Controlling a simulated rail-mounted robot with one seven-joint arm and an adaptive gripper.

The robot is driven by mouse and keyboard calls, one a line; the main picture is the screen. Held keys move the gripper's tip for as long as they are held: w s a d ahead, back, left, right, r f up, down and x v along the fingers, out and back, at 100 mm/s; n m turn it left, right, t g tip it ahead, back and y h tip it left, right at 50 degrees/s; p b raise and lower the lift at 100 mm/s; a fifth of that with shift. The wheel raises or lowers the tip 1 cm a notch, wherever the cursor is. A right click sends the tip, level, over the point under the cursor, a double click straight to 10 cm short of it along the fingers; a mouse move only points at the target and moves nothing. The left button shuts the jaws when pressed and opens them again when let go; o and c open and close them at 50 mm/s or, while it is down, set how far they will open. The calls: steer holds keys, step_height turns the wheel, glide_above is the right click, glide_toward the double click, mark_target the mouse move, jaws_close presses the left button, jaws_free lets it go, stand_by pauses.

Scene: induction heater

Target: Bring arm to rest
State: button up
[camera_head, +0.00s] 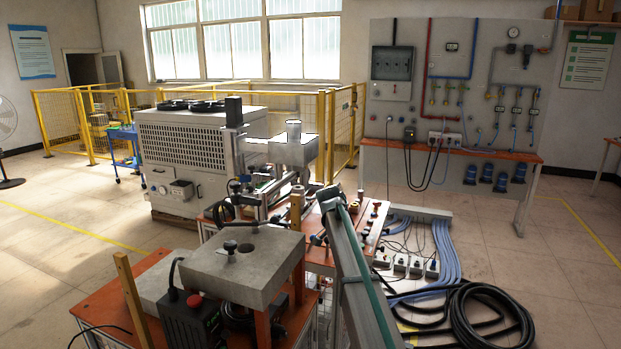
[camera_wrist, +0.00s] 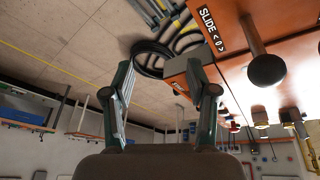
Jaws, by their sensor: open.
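My gripper (camera_wrist: 158,95) shows in the wrist view with its two grey-and-green fingers spread wide apart. Nothing is between the fingers. A black round knob on a stem (camera_wrist: 266,70) stands on an orange panel (camera_wrist: 236,75) marked "SLIDE" to the right, apart from the fingers in the picture. In the head view I cannot clearly make out my gripper. The orange workbench with knobs and controls (camera_head: 373,228) is near the middle there, partly hidden by a slanted grey beam.
A grey slab with a hole (camera_head: 262,262) and a black box with a red button (camera_head: 192,318) stand in front. A big grey cabinet (camera_head: 190,145) stands behind. Black coiled hose (camera_head: 500,320) and blue cables (camera_head: 443,255) lie on the floor at right. Open floor lies beyond them.

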steer(key=s+d+f+n+g+y, duration=0.1)
steer(key=s+d+f+n+g, duration=0.15)
steer(key=s+f, duration=1.55)
steer(key=s+d+f+n+g+y, duration=0.15)
steer(key=s+f+n, duration=0.25)
steer(key=s+f, duration=1.4)
steer(key=s+f+n+g, duration=0.1)
steer(key=s+f, duration=0.3)
steer(key=s, duration=0.7)
steer(key=s+f+n+g, duration=0.2)
steer(key=s+f, duration=0.3)
steer(key=s, duration=0.7)
steer(key=s+f+n+g+y, duration=0.1)
steer(key=s+f, duration=0.4)
steer(key=s, duration=0.7)
steer(key=shift+s+d+n, duration=0.1)
steer(key=shift+n, duration=0.15)
